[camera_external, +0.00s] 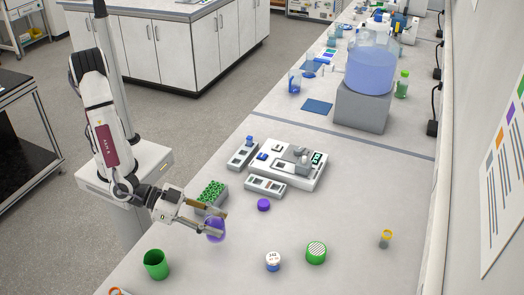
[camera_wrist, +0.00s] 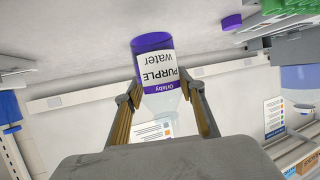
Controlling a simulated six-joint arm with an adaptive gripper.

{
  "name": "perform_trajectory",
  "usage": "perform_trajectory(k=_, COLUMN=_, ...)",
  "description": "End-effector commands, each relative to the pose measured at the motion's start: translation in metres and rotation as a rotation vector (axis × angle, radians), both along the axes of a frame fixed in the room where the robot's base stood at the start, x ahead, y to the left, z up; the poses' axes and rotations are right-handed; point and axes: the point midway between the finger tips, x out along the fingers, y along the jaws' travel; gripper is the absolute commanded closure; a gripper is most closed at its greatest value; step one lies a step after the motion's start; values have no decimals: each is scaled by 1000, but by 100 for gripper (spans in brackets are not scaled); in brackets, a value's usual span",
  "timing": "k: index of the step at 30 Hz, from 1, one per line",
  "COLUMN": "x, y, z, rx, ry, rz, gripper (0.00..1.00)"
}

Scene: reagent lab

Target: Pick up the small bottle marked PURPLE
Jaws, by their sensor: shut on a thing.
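The small bottle marked PURPLE (camera_wrist: 157,65) is between my gripper's fingers in the wrist view. In the external view the bottle (camera_external: 215,231) shows purple at the tips of my gripper (camera_external: 212,222), over the near left part of the bench. I cannot tell its exact height above the bench there.
A purple cap (camera_external: 264,205) lies on the bench. A green cup (camera_external: 156,264), a blue-white jar (camera_external: 273,261), a green striped jar (camera_external: 316,252) and a yellow-topped vial (camera_external: 385,239) stand nearby. A box of green items (camera_external: 211,194) is behind the gripper. Grey equipment (camera_external: 293,165) stands further back.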

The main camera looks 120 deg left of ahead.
Motion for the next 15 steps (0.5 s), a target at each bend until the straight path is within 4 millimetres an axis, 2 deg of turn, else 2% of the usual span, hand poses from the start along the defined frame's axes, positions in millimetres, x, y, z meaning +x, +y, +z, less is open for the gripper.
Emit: perform_trajectory(k=15, x=0, y=0, z=38, rx=-2, ry=-3, rz=0, gripper=87)
